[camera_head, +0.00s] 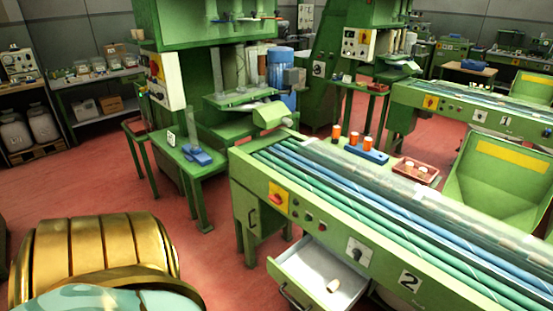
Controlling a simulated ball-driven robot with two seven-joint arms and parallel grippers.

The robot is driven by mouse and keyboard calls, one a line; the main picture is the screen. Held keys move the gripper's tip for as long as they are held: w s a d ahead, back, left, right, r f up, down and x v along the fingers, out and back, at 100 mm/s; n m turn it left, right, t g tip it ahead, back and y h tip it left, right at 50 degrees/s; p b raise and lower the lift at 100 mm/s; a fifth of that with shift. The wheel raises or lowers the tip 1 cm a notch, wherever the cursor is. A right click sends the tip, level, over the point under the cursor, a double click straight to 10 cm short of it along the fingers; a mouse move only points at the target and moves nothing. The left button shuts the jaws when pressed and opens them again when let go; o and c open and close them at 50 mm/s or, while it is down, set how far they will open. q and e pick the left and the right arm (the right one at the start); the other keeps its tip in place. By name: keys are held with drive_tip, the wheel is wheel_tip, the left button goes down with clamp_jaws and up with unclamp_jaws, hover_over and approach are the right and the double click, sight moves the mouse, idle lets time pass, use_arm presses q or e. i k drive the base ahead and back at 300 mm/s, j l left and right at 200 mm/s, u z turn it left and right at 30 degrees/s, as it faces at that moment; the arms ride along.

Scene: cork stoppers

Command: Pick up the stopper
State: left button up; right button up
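A pale cork stopper (333,286) lies on its side in the open drawer (302,268) at the front of the green machine. The drawer is pulled out towards me, low and right of the picture's middle. Small pale stopper-like pieces (410,167) also sit in a reddish tray (425,178) on top of the machine. Neither of my grippers is in view.
The green machine (380,278), marked 2, fills the right with blue and green rollers on top. Orange cylinders (353,138) stand by a blue holder (367,154). A small green table (203,172) stands behind. Open red floor (225,240) lies left of the drawer.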

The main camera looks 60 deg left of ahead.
sight(335, 285)
drive_tip(key=u, duration=1.15)
drive_tip(key=z, duration=0.5)
drive_tip(key=i+j+z, duration=0.15)
drive_tip(key=j+z, duration=0.15)
drive_tip(key=j, duration=0.15)
drive_tip(key=i+j+z, duration=0.1)
drive_tip(key=j+z, duration=0.25)
drive_tip(key=j, duration=0.15)
drive_tip(key=j+z, duration=0.3)
drive_tip(key=j, duration=0.2)
drive_tip(key=i, duration=0.05)
